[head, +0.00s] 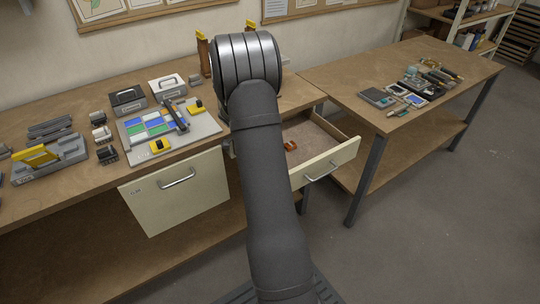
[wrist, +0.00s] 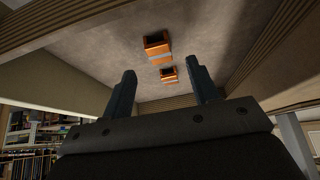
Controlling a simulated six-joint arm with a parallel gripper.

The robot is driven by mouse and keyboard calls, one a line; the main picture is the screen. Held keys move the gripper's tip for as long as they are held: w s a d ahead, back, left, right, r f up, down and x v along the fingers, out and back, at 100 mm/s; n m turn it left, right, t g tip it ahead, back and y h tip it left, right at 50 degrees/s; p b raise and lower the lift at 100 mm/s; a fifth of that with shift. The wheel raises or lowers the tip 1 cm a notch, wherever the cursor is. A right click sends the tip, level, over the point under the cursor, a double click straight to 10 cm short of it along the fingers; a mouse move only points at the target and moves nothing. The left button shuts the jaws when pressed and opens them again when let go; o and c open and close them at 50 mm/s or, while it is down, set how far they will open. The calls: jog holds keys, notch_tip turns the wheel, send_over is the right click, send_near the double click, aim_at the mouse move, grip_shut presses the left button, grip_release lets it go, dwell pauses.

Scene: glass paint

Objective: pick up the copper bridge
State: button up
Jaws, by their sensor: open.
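In the wrist view two small copper-orange blocks, each with a pale grey band, show on the drawer floor; the nearer-to-top one is the larger copper block (wrist: 157,40), the other the smaller copper block (wrist: 168,74). I cannot tell whether they are two pieces or two ends of one copper bridge. In the head view a small copper-orange piece (head: 290,146) lies inside the open drawer (head: 330,163). My gripper (wrist: 161,67) is open, its two dark fingers apart with nothing between them, pointing into the drawer. In the head view my arm hides the gripper.
The drawer's walls rise around the copper pieces, close to my gripper. A closed cream drawer front (head: 180,200) hangs to the left. The left bench carries a grey board (head: 205,125) with coloured glass tiles. A second bench (head: 350,72) with tools stands at the right.

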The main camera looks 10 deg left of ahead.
jog(key=x, duration=0.4)
jog(key=shift+w+d+f, duration=0.1)
jog(key=shift+d+f, duration=0.05)
jog(key=shift+f, duration=0.15)
jog(key=c, duration=1.1)
jog(key=shift+o, duration=0.2)
jog(key=shift+r, duration=0.15)
notch_tip(320, 180, up, 4)
jog(key=shift+r, duration=0.1)
jog(key=s+d+r, duration=0.3)
jog(key=d+r, duration=0.3)
jog(key=d, duration=0.5)
jog(key=shift+r, duration=0.3)
jog(key=shift+s+d+r, duration=0.1)
jog(key=shift+r, duration=0.05)
